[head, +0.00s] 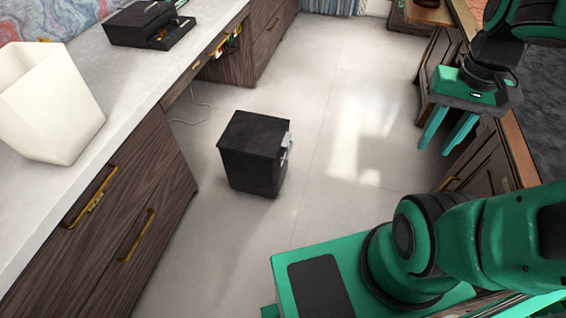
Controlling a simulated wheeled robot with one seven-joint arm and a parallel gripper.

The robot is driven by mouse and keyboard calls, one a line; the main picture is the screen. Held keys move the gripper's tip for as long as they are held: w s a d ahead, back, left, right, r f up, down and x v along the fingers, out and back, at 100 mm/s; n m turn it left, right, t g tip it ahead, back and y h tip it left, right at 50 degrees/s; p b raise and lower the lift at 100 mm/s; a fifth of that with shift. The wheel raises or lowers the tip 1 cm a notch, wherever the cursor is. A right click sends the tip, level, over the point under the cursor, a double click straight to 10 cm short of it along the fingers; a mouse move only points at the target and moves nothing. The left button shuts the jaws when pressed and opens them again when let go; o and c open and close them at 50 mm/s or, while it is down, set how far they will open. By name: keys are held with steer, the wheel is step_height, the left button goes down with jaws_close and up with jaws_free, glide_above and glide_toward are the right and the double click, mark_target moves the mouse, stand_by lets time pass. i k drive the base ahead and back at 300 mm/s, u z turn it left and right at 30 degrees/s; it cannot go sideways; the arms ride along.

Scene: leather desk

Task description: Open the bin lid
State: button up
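A black box-shaped bin (250,170) stands upright on the pale tiled floor, left of the picture's middle. Its flat dark lid (257,133) lies closed on top. A light grey metal piece (286,147) sits on the bin's right side near the top. My gripper (440,145) hangs at the upper right, well apart from the bin and higher than it. Its two teal fingers point down and left with a gap between them, and nothing is between them.
A desk with a white top (150,75) and dark wood drawers runs along the left. It bears a white vase-like container (45,105) and a black device (148,25). Wooden cabinets (490,160) stand at the right. The floor (335,130) around the bin is clear.

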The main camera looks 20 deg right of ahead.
mark_target(262, 136)
steer(key=u, duration=0.85)
steer(key=i, duration=0.95)
steer(key=z, duration=0.7)
